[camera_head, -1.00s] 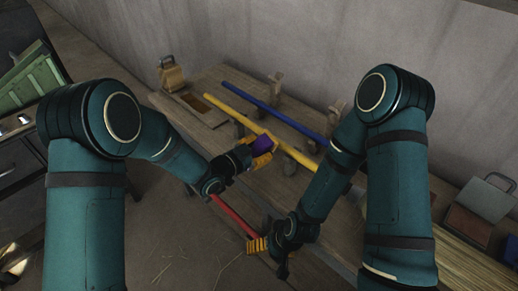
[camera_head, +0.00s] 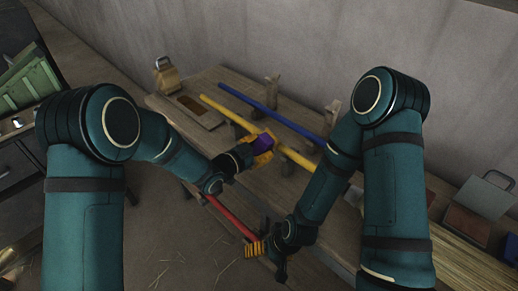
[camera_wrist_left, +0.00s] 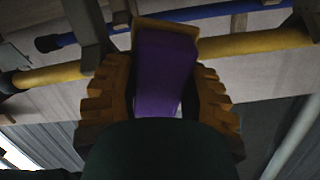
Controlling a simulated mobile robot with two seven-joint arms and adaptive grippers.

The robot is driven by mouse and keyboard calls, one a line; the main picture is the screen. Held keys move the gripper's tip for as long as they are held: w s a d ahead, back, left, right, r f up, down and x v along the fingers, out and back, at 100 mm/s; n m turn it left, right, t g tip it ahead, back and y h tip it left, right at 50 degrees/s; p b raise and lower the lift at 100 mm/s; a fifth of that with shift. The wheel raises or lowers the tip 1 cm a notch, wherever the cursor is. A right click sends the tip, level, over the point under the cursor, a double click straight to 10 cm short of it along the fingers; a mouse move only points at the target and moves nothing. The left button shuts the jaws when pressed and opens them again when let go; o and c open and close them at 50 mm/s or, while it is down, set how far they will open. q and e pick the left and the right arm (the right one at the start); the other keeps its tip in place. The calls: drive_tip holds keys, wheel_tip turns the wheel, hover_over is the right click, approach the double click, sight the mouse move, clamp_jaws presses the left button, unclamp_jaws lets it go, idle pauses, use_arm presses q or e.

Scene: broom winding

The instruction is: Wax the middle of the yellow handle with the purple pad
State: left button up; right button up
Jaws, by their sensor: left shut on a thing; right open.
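The yellow handle (camera_head: 232,115) lies across the wooden bench, held up on supports. The purple pad (camera_head: 263,142) is in my left gripper (camera_head: 264,150), which is shut on it at about the middle of the yellow handle. In the left wrist view the purple pad (camera_wrist_left: 160,75) sits between the two orange fingers, with the yellow handle (camera_wrist_left: 245,43) running on both sides behind it. I cannot tell whether the pad touches the handle. My right gripper (camera_head: 256,248) is open, near the lower end of the red handle (camera_head: 228,213).
A blue handle (camera_head: 265,106) lies beyond the yellow one, on wooden supports. A shallow tray (camera_head: 213,122) and a tan container (camera_head: 168,77) stand at the bench's left end. A hinged box (camera_head: 478,200) and a straw bundle (camera_head: 440,245) are at the right.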

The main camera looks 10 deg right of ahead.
sight(242, 126)
use_arm(q)
drive_tip(key=shift+w, duration=0.1)
drive_tip(key=shift+w+a+b, duration=0.2)
drive_tip(key=shift+w+a, duration=0.85)
drive_tip(key=shift+w, duration=0.55)
drive_tip(key=shift+w+a+b, duration=0.15)
drive_tip(key=shift+w+a, duration=0.95)
drive_tip(key=shift+w, duration=0.55)
drive_tip(key=shift+w+a+b, duration=0.2)
drive_tip(key=shift+w+a, duration=0.85)
drive_tip(key=shift+w, duration=0.55)
drive_tip(key=shift+w+a+r, duration=0.2)
drive_tip(key=shift+w+a, duration=0.35)
drive_tip(key=shift+a, duration=0.05)
drive_tip(key=shift+c, duration=0.4)
drive_tip(key=shift+o, duration=0.4)
drive_tip(key=shift+w+a, duration=0.15)
drive_tip(key=shift+a, duration=0.2)
drive_tip(key=shift+s+d+f, duration=0.2)
drive_tip(key=shift+s+d, duration=0.4)
drive_tip(key=shift+s, duration=0.1)
drive_tip(key=shift+c, duration=0.5)
drive_tip(key=shift+s+d+r, duration=0.1)
drive_tip(key=shift+s+d, duration=0.2)
drive_tip(key=shift+s, duration=0.25)
drive_tip(key=shift+s+d, duration=0.65)
drive_tip(key=shift+s, duration=0.2)
drive_tip(key=shift+s+d, duration=0.65)
drive_tip(key=shift+s, duration=0.15)
